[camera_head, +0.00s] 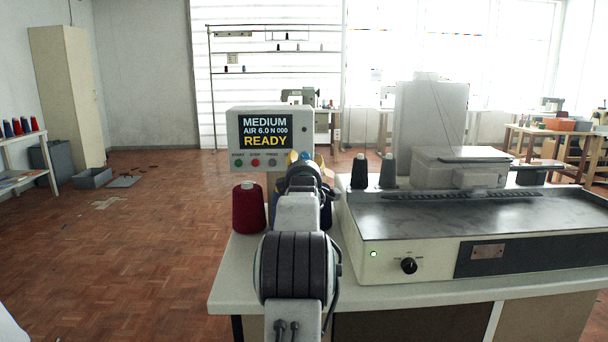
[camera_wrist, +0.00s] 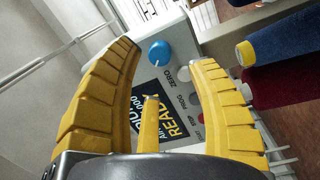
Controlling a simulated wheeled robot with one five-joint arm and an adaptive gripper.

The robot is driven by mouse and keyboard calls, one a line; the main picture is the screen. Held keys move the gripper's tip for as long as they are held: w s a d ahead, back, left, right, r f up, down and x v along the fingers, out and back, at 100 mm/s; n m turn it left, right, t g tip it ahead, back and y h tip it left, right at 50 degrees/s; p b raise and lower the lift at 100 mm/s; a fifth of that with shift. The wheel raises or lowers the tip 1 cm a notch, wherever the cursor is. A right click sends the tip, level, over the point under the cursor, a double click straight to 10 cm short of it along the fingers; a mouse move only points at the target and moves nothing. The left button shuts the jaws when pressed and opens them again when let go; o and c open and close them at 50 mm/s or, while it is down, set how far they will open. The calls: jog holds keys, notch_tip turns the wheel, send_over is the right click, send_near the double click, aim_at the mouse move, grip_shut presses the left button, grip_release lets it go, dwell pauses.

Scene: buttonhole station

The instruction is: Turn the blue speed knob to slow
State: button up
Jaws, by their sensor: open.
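The blue speed knob (camera_wrist: 159,53) is a round knob on the grey control box (camera_wrist: 185,50), beside the ZERO label in the wrist view. A pale mark shows on its edge. My gripper (camera_wrist: 168,54) has its yellow fingers spread open, with the knob between the fingertips in the picture; I see no contact. The screen (camera_head: 265,131) reads MEDIUM, AIR 6.0 N 000, READY.
A red thread cone (camera_head: 249,208) stands below the box on the table (camera_head: 225,285), with a blue cone (camera_wrist: 285,38) near it. The buttonhole machine (camera_head: 480,215) fills the right side and has a black dial (camera_head: 409,265). Open floor lies left.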

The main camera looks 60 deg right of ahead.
jog(key=v, duration=0.7)
dwell(0.5)
